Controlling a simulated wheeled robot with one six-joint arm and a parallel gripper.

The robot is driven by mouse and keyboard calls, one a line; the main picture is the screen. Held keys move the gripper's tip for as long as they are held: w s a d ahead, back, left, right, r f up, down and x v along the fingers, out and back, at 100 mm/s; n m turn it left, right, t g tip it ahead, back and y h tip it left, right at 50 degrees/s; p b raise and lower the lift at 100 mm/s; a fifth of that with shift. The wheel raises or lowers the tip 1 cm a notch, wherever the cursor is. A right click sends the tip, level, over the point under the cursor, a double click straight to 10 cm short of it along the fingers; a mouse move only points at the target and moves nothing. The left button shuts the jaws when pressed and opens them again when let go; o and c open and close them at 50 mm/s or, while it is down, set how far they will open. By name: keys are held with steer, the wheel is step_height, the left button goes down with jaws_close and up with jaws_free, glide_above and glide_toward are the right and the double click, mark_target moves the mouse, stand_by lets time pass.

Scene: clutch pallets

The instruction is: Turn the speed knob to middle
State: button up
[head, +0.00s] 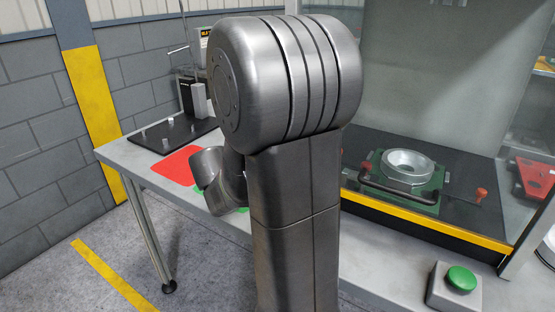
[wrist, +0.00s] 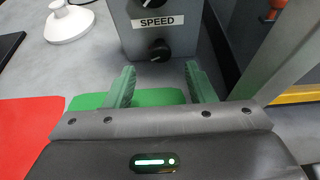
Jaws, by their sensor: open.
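A grey control box (wrist: 190,42) with a white SPEED label (wrist: 157,22) stands at the top of the wrist view. Part of another dark knob (wrist: 153,2) is cut off at the top edge. From this view I cannot tell for sure which knob the label names. My gripper (wrist: 162,78) has its two green fingers apart and empty. The lower knob lies just beyond the fingertips, between them in the picture, and appears untouched. In the head view my arm hides the box and gripper.
A red mat (wrist: 30,130) and a green mat (wrist: 155,97) lie on the bench. A white round base (wrist: 70,24) stands left of the box. A dark-floored station with a green-based fixture (head: 425,195) and a green push button (head: 461,279) are at right in the head view.

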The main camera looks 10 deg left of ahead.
steer(key=b+x, duration=0.1)
steer(key=x, duration=0.5)
steer(key=shift+w+d+f, duration=0.1)
steer(key=shift+w+f, duration=0.05)
steer(key=shift+w, duration=0.1)
steer(key=c, duration=0.9)
steer(key=shift+c, duration=0.2)
steer(key=shift+f+b, duration=0.2)
steer(key=shift+b, duration=0.55)
steer(key=shift+m+y+b, duration=0.3)
steer(key=shift+m+b, duration=0.1)
steer(key=shift+b, duration=0.3)
steer(key=shift+r, duration=0.2)
steer(key=o, duration=0.9)
